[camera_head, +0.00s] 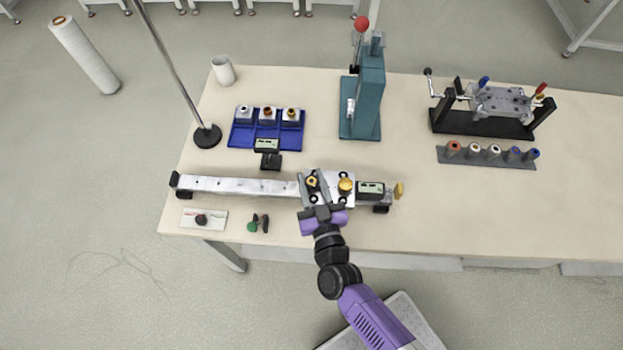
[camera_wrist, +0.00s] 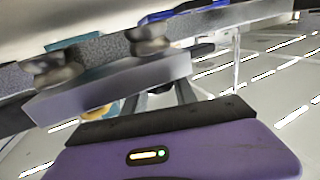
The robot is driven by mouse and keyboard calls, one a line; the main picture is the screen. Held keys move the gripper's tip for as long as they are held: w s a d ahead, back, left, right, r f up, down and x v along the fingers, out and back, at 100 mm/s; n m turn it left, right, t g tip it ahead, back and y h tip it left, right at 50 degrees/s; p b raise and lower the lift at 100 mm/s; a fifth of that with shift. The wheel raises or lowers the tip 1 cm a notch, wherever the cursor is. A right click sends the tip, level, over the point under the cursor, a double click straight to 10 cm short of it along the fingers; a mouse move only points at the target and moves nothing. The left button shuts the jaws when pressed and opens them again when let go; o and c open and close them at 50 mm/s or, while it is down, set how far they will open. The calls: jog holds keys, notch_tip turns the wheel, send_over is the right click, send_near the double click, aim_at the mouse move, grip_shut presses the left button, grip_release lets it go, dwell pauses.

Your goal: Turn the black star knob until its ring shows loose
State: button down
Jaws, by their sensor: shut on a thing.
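A silver carriage (camera_head: 337,203) sits on the right part of a long metal rail (camera_head: 240,186) on the table. On the carriage a small dark knob with a yellow middle (camera_head: 312,182) shows between the grey fingers of my gripper (camera_head: 313,184); it looks like the black star knob. My gripper is shut on it, reaching in from the front. The fingers hide much of the knob, and I cannot read its ring. A larger yellow round knob (camera_head: 345,185) stands just to the right. The wrist view shows the purple gripper body (camera_wrist: 180,150) and blurred grey parts close up.
A small display (camera_head: 370,188) and a yellow tab (camera_head: 399,190) are at the rail's right end. A card with a dark knob (camera_head: 201,219) and green and black pieces (camera_head: 258,223) lie in front. A blue tray (camera_head: 265,137) and teal press (camera_head: 368,95) stand behind.

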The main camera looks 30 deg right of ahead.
aim_at(313, 188)
jog(key=c, duration=1)
grip_release()
jog(key=shift+s, duration=0.1)
jog(key=b+v, duration=0.2)
jog(key=v, duration=0.4)
jog(key=shift+s+a+f, duration=0.1)
jog(key=shift+s+a, duration=0.05)
jog(key=shift+s, duration=0.2)
jog(key=shift+s+a, duration=0.15)
jog(key=shift+s, duration=0.3)
